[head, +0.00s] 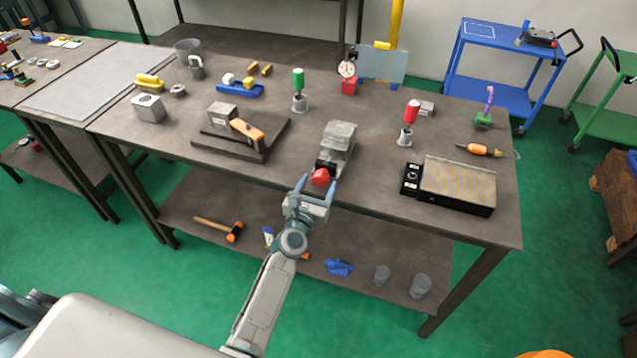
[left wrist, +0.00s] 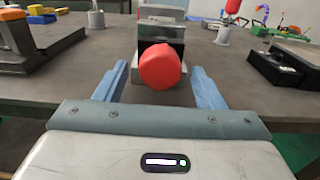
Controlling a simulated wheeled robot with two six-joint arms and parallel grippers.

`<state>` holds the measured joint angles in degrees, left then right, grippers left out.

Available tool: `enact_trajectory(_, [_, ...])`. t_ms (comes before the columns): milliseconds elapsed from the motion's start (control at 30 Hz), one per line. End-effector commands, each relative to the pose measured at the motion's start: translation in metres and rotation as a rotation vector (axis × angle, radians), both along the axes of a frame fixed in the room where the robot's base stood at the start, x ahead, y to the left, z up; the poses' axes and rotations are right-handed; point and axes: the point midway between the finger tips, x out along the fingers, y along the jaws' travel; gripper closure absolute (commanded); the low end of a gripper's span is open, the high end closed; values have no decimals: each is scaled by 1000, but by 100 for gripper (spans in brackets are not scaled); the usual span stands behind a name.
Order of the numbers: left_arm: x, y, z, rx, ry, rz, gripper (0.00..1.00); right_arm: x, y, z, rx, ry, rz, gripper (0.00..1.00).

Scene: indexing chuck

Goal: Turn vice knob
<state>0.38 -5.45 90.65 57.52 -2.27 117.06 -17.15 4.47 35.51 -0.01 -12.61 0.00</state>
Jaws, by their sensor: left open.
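The vice (head: 338,143) is a grey metal block near the front edge of the workbench, with a red knob (head: 320,177) on its near end. My left gripper (head: 316,186) is open at the knob, with a blue finger on each side. In the left wrist view the knob (left wrist: 160,67) sits centred between and beyond the two fingers (left wrist: 160,88), with a visible gap on both sides. The vice body (left wrist: 162,22) stands behind the knob there. My right gripper is not in view.
A black box with a ribbed top (head: 458,182) stands right of the vice. A dark plate with an orange-handled tool (head: 247,132) lies to the left. Red (head: 411,112) and green (head: 298,80) handled tools stand behind. The bench front edge runs just below the knob.

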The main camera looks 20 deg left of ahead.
Motion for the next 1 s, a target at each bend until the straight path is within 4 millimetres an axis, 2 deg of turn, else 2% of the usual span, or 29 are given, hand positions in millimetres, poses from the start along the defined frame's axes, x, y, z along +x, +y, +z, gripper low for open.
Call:
enact_trajectory(133, [9,0,0,0,0,0,37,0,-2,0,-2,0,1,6])
enact_trajectory(400, [10,0,0,0,0,0,37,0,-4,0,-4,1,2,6])
enact_trajectory(633, [9,0,0,0,0,0,82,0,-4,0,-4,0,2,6])
enact_trajectory(1000, [9,0,0,55,-2,0,82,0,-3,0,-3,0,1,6])
